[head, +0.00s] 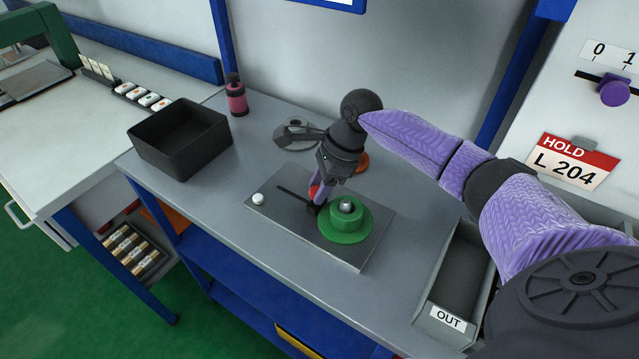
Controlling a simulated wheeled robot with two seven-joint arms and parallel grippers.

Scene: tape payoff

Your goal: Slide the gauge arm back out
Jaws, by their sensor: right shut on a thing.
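A grey metal plate (283,221) lies on the bench with a dark straight slot (295,195) in its top. A green flanged spool (345,233) sits on the plate around a metal hub. My right gripper (317,197) points down at the spool's left side, by the slot's near end. It is shut on the gauge arm, whose red part (314,191) shows beside the purple fingers. The fingers and wrist hide most of the gauge arm, so its full shape cannot be told. My left gripper is not in view.
A white button (258,199) is on the plate's left corner. A black bin (181,150) and a pink-and-black bottle (236,97) stand at the back left. A grey tray marked OUT (447,318) is at right. An orange round thing (362,163) lies behind my gripper.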

